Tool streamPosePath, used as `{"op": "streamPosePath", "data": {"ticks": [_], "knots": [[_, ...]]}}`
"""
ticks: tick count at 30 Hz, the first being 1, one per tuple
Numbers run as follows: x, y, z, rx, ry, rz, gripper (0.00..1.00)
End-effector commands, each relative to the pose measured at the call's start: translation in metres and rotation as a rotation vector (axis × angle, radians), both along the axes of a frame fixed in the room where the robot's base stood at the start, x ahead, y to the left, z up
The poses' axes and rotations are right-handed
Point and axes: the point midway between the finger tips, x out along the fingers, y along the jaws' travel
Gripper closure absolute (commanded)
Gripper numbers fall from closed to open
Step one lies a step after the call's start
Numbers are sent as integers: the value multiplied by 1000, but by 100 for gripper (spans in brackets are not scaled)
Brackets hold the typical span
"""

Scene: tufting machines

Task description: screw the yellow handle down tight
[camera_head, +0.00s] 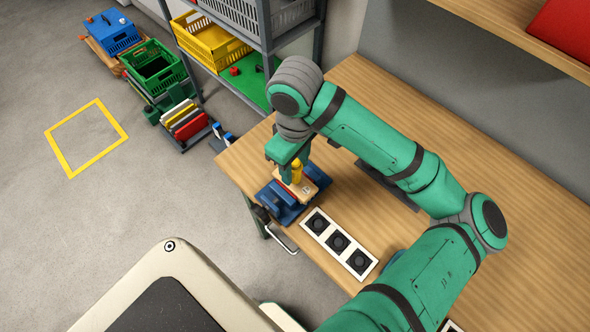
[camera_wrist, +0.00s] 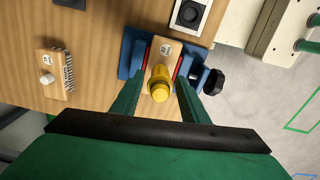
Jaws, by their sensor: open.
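The yellow handle (camera_head: 296,171) stands upright on a light wooden block (camera_head: 308,184). In the wrist view the handle (camera_wrist: 159,91) shows as a round yellow top between my two fingers. The block (camera_wrist: 166,50) sits in a blue vise (camera_head: 279,204) at the table's edge, between red jaw faces. The vise (camera_wrist: 136,52) also shows in the wrist view, with a black knob (camera_wrist: 214,81) on its right. My gripper (camera_wrist: 160,98) is open, with one finger on each side of the handle and a gap to each. In the head view my gripper (camera_head: 292,165) partly hides the handle.
A white strip with black round sockets (camera_head: 339,243) lies on the table beside the vise. A wooden brush-like piece (camera_wrist: 50,78) lies left of the vise in the wrist view. A shelf rack with a yellow crate (camera_head: 209,42) stands beyond the table.

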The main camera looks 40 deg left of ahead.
Motion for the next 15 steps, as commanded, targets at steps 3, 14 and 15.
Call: {"op": "streamPosePath", "data": {"ticks": [3,14,15], "knots": [[0,0,0,0,0,93,59],[0,0,0,0,0,380,59],[0,0,0,0,0,412,59]]}}
